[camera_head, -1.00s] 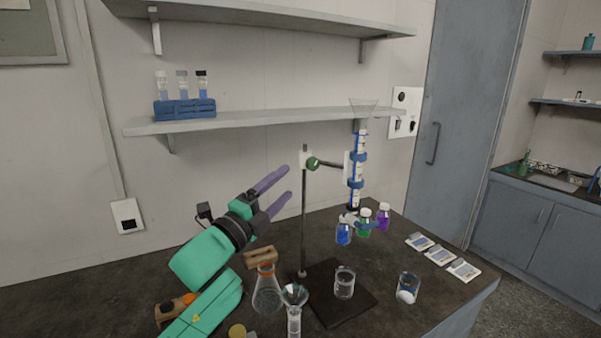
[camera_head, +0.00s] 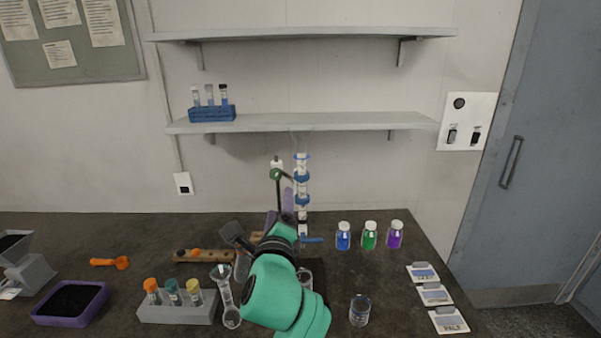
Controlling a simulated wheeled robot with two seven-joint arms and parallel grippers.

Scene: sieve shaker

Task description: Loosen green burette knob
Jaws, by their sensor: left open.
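The green burette knob (camera_head: 275,174) sits on the stand's rod, behind and left of the burette (camera_head: 302,186). The burette is upright, held by blue clamps, with a blue stopcock near its bottom. My left gripper (camera_head: 280,204) has purple fingers pointing up, just below the knob in the picture. Its fingers are apart and empty; whether they touch the rod or knob I cannot tell. My green left arm hides most of the stand's base and the lower rod. My right gripper is not in view.
Blue, green and purple bottles (camera_head: 370,236) stand right of the burette. A beaker (camera_head: 359,310) and labelled cards (camera_head: 434,294) lie nearer right. A vial rack (camera_head: 178,312), purple tray (camera_head: 70,303) and orange scoop (camera_head: 109,262) occupy the left. A shelf (camera_head: 300,122) spans the wall behind.

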